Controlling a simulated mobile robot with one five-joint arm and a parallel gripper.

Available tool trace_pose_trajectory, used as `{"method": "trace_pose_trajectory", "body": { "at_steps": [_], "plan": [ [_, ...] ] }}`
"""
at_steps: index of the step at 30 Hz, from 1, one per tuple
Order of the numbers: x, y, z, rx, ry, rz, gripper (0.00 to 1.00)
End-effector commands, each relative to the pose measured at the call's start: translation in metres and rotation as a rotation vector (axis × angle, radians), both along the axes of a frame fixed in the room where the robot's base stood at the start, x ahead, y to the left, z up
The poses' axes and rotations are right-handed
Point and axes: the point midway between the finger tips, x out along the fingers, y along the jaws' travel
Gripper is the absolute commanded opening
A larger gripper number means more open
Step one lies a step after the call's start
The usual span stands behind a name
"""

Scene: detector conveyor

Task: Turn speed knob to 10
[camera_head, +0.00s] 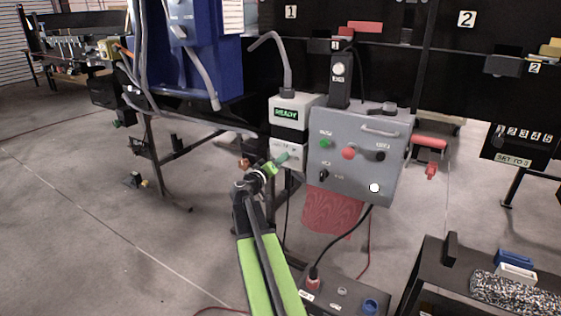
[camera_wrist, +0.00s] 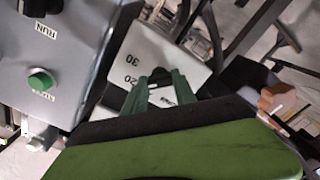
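The white speed panel (camera_wrist: 152,60) fills the middle of the wrist view, with the printed numbers 20 and 30 showing. In the head view it is the lower white box (camera_head: 300,155) under the READY display. My gripper (camera_wrist: 160,85) has its two green fingers apart, reaching to the panel's face. A small dark shape shows between the fingertips; I cannot tell whether it is the speed knob or whether the fingers touch it. In the head view my gripper (camera_head: 283,158) is in front of the lower box and covers part of it. The knob's pointer is hidden.
A grey control box (camera_head: 362,150) with several buttons and a handle stands just right of the panel. It shows at the wrist view's left with a green button (camera_wrist: 41,82). The READY display box (camera_head: 288,112) is directly above. A blue cabinet (camera_head: 200,50) is at upper left.

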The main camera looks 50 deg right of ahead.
Motion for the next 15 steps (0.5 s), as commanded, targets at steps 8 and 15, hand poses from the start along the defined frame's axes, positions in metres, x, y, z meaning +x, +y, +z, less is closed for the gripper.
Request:
{"method": "trace_pose_trajectory", "body": {
  "at_steps": [8,15],
  "plan": [
    [0.0011,-0.0066,-0.0004,0.001,-0.001,-0.001,0.00],
    [-0.0012,-0.0027,-0.0004,-0.005,0.025,-0.001,0.00]
  ]
}}
